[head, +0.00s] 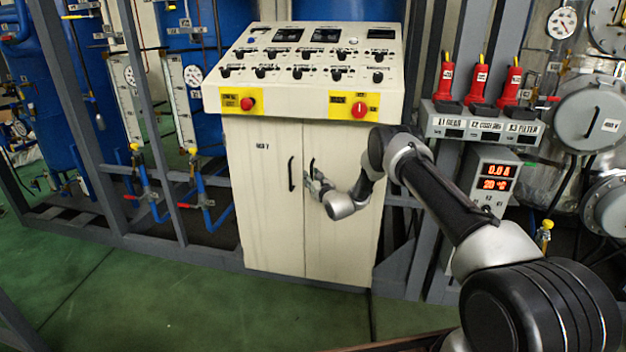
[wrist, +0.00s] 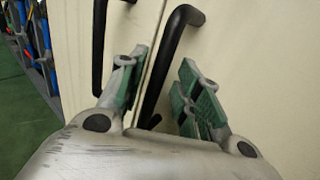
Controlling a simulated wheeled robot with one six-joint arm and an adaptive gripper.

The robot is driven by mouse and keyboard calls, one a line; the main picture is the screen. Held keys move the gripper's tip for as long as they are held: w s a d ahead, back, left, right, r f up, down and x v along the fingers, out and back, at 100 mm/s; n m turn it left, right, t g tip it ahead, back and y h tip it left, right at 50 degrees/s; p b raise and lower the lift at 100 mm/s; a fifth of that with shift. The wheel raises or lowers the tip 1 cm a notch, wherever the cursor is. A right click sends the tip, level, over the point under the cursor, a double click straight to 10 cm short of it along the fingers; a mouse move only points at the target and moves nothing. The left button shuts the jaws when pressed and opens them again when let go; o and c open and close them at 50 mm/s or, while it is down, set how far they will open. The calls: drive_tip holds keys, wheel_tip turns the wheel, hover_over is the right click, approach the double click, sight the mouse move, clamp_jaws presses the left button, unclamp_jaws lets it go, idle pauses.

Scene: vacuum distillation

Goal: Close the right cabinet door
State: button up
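The cream cabinet has a left door (head: 262,200) and a right door (head: 340,235), each with a black vertical handle. In the head view, the right door looks flush or nearly flush with the left; I cannot tell whether a small gap remains. My gripper (head: 314,182) is at the right door's handle. In the wrist view, my gripper (wrist: 165,95) is open, with green-padded fingers on either side of the right handle (wrist: 168,55). I see no clear grip on it. The left handle (wrist: 99,45) is left of the fingers. The right handle's lower end is partly hidden.
A sloped control panel (head: 310,60) with knobs and two red buttons tops the cabinet. Grey frames and blue pipes (head: 150,190) stand to the left. Green floor (head: 180,290) in front is clear.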

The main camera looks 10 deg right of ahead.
drive_tip(key=v, duration=1.2)
